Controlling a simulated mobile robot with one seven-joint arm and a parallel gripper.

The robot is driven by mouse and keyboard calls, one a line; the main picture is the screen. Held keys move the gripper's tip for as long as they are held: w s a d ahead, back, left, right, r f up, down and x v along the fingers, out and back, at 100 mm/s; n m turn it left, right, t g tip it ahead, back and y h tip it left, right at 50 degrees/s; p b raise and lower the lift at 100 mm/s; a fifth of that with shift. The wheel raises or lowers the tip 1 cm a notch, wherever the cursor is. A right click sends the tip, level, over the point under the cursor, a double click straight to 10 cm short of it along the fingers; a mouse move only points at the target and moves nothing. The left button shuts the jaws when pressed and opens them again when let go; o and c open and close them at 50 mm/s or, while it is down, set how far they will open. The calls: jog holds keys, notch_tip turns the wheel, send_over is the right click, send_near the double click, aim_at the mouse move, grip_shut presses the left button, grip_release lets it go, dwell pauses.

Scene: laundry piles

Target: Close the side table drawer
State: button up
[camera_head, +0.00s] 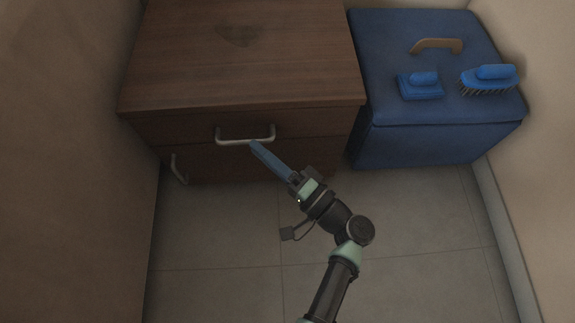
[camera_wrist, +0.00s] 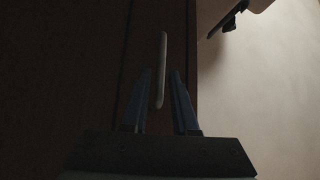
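The wooden side table (camera_head: 240,55) stands at the back left in the head view. Its upper drawer front (camera_head: 185,130) carries a pale bar handle (camera_head: 245,139) and looks nearly flush under the tabletop; a small gap cannot be ruled out. My gripper (camera_head: 256,147) has blue fingers that reach up to just below the handle's right part. In the wrist view, my gripper (camera_wrist: 161,75) has its fingers apart. The handle (camera_wrist: 162,60) runs lengthwise, its near end showing between the fingers. Contact cannot be made out. The wrist view is dark.
A second handle (camera_head: 178,170) is at the table's lower left. A blue box (camera_head: 430,145) stands close on the right, with two blue brushes (camera_head: 420,88) (camera_head: 490,80) and a brown curved item (camera_head: 437,45) on top. Walls flank both sides. The tiled floor (camera_head: 220,250) in front is clear.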

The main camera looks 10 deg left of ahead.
jog(key=p+v, duration=0.2)
jog(key=v, duration=0.6)
jog(key=shift+s+d, duration=0.1)
jog(key=shift+d, duration=0.05)
